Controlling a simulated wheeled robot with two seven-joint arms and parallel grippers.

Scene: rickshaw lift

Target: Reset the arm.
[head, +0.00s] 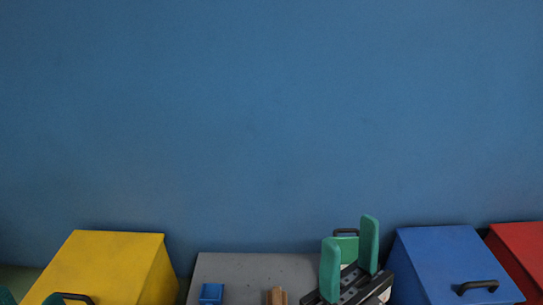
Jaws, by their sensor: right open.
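My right gripper (350,258) is in front of the right end of a grey surface (240,270). Its two green fingers point up and stand apart, with nothing between them that I can tell is held. A small green object with a dark handle (345,232) shows behind the fingers and is partly hidden by them. At the lower left corner, two green fingertips of my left gripper (28,298) just show, spaced apart. The rest of that gripper is below the picture.
A yellow box (100,260) stands at left, a blue box (450,262) with a black handle at right, and a red box (520,250) beyond it. A blue block (211,293) and a wooden piece (277,296) are on the grey surface. A plain blue wall (270,120) fills the back.

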